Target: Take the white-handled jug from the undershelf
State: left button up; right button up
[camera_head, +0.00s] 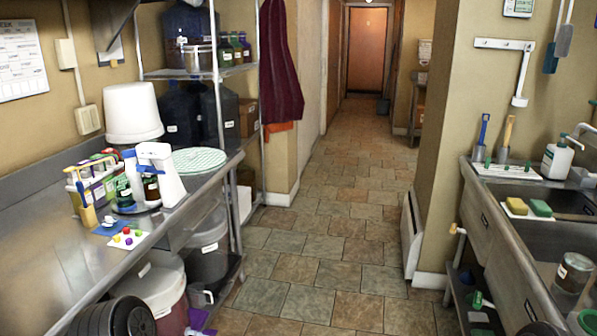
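The undershelf (229,273) of the left steel table shows partly below the tabletop. On it, a small grey jug-like vessel (196,297) with a pale loop at its right side stands in front of a large grey bucket (208,262). It is small and shaded, so I cannot be sure that it is the white-handled jug. A whitish bucket with a dark red lower part (166,298) is nearer, to its left. The rest of the undershelf is hidden by the tabletop.
The left steel tabletop (50,240) holds a bottle caddy, a white device and a white tub (132,112). A wire shelf (200,73) with dark carboys stands behind. The tiled floor (315,275) is clear between the table and the right sink counter (490,215).

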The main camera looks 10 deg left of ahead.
aim_at(197, 292)
jog(key=i+u, duration=0.1)
jog(key=i, duration=1.05)
jog(key=i+l, duration=0.2)
jog(key=i, duration=0.95)
jog(key=i+l+u, duration=0.1)
jog(key=i+u, duration=0.3)
jog(key=i+l+u, duration=0.25)
jog(key=i+u, duration=0.15)
jog(key=i+l+u, duration=1)
jog(key=l+u, duration=0.25)
jog(key=l, duration=0.25)
